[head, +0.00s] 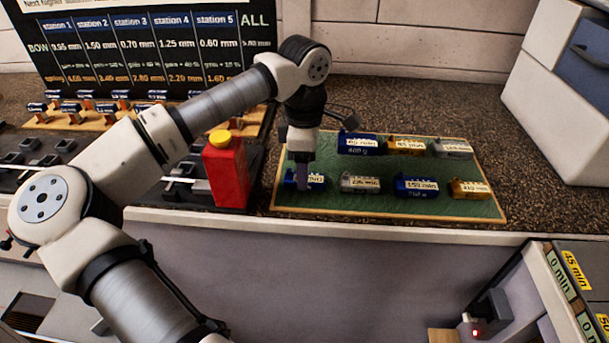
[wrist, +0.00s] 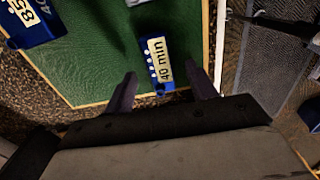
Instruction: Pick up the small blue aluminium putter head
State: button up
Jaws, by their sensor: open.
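A small blue putter head (head: 317,185) with a "40 min" label lies at the front left corner of the green mat (head: 375,206). My gripper (head: 303,184) is open and low over it, hiding part of it in the head view. In the wrist view the blue head (wrist: 157,62) lies ahead of my open fingers (wrist: 163,90), with its near end between the fingertips. Whether a finger touches it, I cannot tell.
Other heads lie on the mat: a larger blue one (head: 358,144) behind, a grey one (head: 360,184) to the right, another blue one (head: 415,187) and gold ones (head: 468,189). A red bottle (head: 225,172) with a yellow cap stands left of the mat.

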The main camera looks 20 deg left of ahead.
notch_tip(320, 180, down, 2)
jog(key=c, duration=1.2)
jog(key=shift+o, duration=0.2)
jog(key=shift+r, duration=0.1)
